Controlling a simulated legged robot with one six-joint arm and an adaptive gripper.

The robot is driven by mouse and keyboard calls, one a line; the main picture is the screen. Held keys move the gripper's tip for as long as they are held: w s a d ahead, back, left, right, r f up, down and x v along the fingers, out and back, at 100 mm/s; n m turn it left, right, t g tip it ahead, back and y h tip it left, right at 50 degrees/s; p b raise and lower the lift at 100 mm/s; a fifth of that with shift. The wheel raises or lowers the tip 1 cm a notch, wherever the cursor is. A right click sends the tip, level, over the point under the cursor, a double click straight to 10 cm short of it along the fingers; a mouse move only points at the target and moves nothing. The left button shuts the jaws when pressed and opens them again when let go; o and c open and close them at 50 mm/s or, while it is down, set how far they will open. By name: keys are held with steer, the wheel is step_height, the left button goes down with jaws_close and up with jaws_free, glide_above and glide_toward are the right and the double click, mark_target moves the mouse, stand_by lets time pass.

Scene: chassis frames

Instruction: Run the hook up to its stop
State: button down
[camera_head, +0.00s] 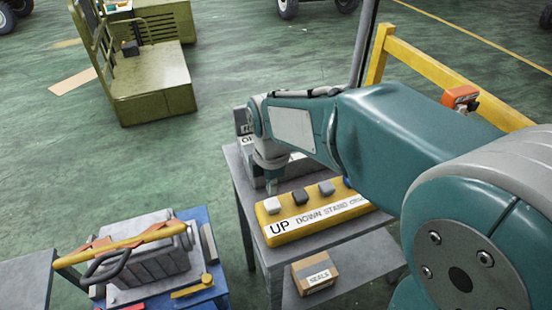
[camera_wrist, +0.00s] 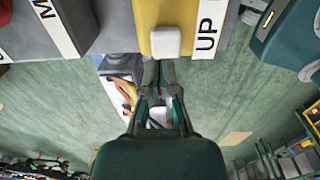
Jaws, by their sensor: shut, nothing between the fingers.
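A yellow control box (camera_head: 290,236) stands on a grey table, with a label strip reading UP, DOWN, STAND and a partly hidden word. Its white button (camera_head: 272,206) sits above UP, then a dark button (camera_head: 299,197) above DOWN and a grey one (camera_head: 326,188) above STAND. My gripper (camera_head: 271,187) points down just behind and above the white button. In the wrist view the shut fingers (camera_wrist: 158,64) lie close to the white button (camera_wrist: 166,41); I cannot tell whether they touch. I cannot make out a hook in either view.
A grey labelled box (camera_head: 243,148) stands behind the yellow box, partly hidden by my arm. The table (camera_head: 245,195) has a lower shelf with a SEALS carton (camera_head: 315,272). A blue cart (camera_head: 218,285) carries a grey engine-like part. A yellow rail (camera_head: 430,67) runs behind my arm.

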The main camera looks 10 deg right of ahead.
steer(key=r, duration=0.2)
steer(key=d+r, duration=0.1)
steer(key=r, duration=0.1)
steer(key=shift+r, duration=0.1)
step_height(320, 180, up, 5)
glide_above(276, 201)
steer(key=a, duration=0.2)
steer(key=shift+d+r, duration=0.15)
steer(key=shift+d, duration=0.7)
steer(key=shift+a, duration=0.4)
steer(key=shift+d, duration=0.15)
